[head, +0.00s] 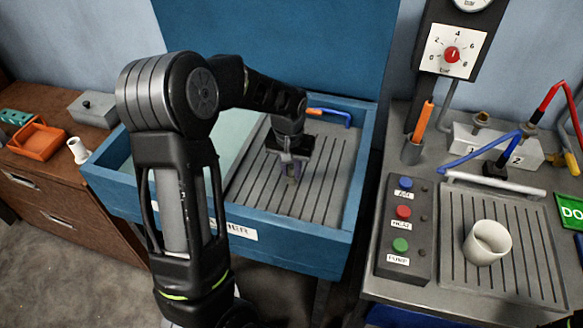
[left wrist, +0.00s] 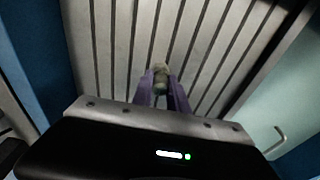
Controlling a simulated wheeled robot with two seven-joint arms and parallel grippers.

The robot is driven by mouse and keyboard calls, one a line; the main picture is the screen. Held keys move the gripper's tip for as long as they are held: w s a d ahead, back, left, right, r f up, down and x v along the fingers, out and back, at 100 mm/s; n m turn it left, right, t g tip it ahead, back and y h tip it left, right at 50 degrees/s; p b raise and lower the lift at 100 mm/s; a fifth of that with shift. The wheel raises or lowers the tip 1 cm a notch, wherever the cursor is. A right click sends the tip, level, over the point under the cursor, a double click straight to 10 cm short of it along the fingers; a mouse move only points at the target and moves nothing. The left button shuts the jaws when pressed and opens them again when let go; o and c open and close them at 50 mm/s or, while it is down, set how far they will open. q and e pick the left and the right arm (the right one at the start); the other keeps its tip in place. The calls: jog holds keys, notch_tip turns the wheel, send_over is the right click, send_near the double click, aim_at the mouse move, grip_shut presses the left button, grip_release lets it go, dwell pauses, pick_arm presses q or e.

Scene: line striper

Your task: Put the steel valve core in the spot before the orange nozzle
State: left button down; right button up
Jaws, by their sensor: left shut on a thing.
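My left gripper (head: 291,170) points down over the ribbed grey drain floor (head: 325,185) of the blue washer tray. In the left wrist view its purple fingers (left wrist: 161,92) are shut on a small dull grey-green cylinder, which looks like the steel valve core (left wrist: 161,76). The core (head: 292,180) is partly hidden by the fingers in the head view. It is at or just above the ribs; I cannot tell whether it touches. An orange nozzle (head: 314,111) on a blue pipe is at the back of the tray, behind the gripper.
The blue tray wall (head: 300,245) surrounds the drain floor, and a pale panel (head: 240,150) lies left of it. At right, a counter holds a button box (head: 404,230) and a white mug (head: 487,243). An orange basket (head: 38,140) sits on the brown cabinet at left.

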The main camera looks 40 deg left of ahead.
pick_arm(q)
jog(key=c, duration=1.3)
grip_release()
jog(key=shift+f, duration=0.1)
notch_tip(320, 180, up, 12)
jog(key=s+b, duration=0.1)
jog(key=shift+s+d, duration=0.2)
